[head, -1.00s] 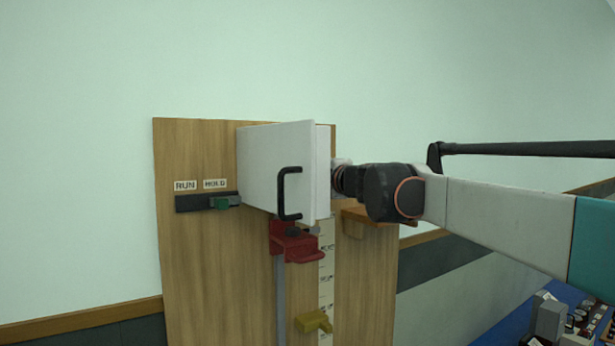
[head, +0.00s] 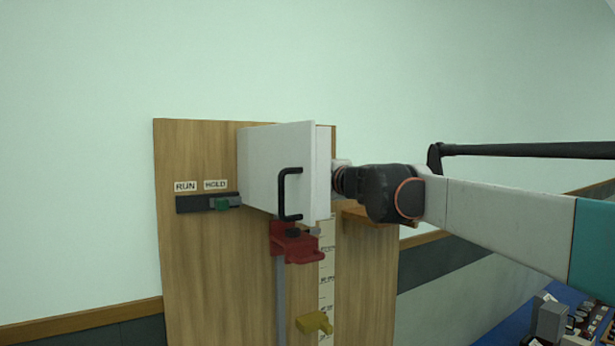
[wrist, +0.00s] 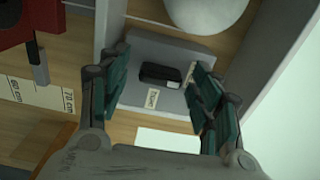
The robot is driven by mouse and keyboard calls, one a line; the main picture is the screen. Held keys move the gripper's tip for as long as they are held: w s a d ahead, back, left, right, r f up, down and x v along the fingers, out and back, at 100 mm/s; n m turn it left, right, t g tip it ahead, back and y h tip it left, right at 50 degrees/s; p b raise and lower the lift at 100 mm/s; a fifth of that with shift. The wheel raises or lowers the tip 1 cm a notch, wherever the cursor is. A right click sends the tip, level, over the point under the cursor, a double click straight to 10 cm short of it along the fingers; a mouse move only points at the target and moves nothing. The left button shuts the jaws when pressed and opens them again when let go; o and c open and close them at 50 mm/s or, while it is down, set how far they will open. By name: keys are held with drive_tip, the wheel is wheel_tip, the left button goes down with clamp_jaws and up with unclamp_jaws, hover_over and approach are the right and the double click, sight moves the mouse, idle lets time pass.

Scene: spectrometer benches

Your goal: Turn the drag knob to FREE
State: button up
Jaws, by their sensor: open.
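A black drag knob (wrist: 160,74) with a small white mark sits on a grey plate (wrist: 195,48) inside a box. A pale label (wrist: 152,98) with unclear lettering lies beside it, so I cannot tell which setting the knob points to. My gripper (wrist: 160,66) is open, with its dark green fingers on either side of the knob and apart from it. In the head view, the white box with its door (head: 275,165) hides my gripper and the knob. The door has a black handle (head: 287,194).
A wooden board (head: 205,270) carries a RUN/HOLD slider with a green tab (head: 221,204), a red bracket (head: 295,242), a yellow block (head: 314,322) and a ruler. In the wrist view, a white rounded object (wrist: 205,12) is near the knob, and box walls stand close on both sides.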

drive_tip(key=v, duration=0.7)
drive_tip(key=shift+s+d, duration=0.15)
drive_tip(key=shift+s, duration=0.1)
